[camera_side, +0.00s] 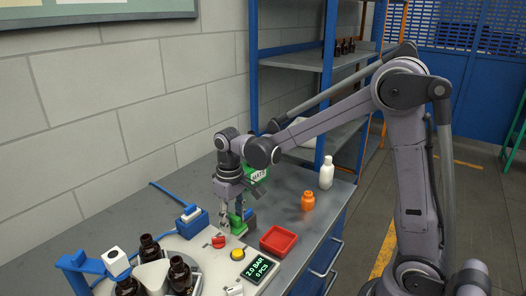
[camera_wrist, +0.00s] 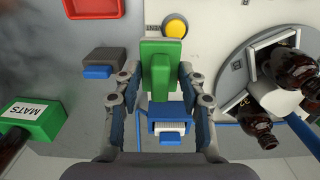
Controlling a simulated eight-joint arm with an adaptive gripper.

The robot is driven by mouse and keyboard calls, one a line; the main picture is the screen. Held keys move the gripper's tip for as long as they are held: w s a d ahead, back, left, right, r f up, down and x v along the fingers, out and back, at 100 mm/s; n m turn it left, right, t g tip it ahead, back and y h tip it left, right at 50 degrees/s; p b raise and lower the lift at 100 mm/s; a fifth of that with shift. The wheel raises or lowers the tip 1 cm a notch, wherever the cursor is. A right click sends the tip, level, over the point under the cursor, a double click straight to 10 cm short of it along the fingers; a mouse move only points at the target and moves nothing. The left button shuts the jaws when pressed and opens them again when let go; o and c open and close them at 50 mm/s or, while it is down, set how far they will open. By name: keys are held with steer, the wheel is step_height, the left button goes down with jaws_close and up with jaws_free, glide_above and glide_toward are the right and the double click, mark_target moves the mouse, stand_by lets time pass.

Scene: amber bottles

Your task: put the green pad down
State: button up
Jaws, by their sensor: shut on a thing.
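The green pad (camera_wrist: 161,58) is a green block between the fingertips of my gripper (camera_wrist: 157,77) in the wrist view. My gripper is shut on it. In the side view the pad (camera_side: 238,226) shows low under my gripper (camera_side: 231,218), close to the pale panel, near the red knob. I cannot tell whether its underside touches the surface. The fingers hide part of its sides.
A red tray (camera_side: 278,241), orange bottle (camera_side: 308,201) and white bottle (camera_side: 326,173) stand to the right. A yellow button (camera_wrist: 175,26) is close to the pad. Amber bottles (camera_wrist: 288,72) stand on a round plate. A green MATS box (camera_wrist: 35,119) and a blue holder (camera_wrist: 168,122) are nearby.

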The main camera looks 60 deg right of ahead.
steer(key=shift+d, duration=0.1)
steer(key=s+d+f, duration=0.1)
steer(key=d, duration=0.1)
steer(key=s+d+f, duration=0.1)
steer(key=d+f, duration=0.1)
steer(key=s+d+f, duration=0.2)
steer(key=d, duration=0.1)
steer(key=shift+s+d+f, duration=0.1)
steer(key=w+d+r+m, duration=0.2)
steer(key=d+r, duration=0.4)
steer(key=w+d+m, duration=0.2)
steer(key=w+d, duration=0.3)
steer(key=d, duration=0.5)
steer(key=w+d+m, duration=0.2)
steer(key=w+d, duration=0.2)
steer(key=d, duration=0.6)
steer(key=d+f+m, duration=0.2)
steer(key=d+m, duration=0.1)
steer(key=d, duration=0.9)
steer(key=shift+a+f, duration=0.2)
steer(key=shift+f, duration=3.15)
steer(key=shift+f, duration=0.65)
steer(key=o, duration=1.2)
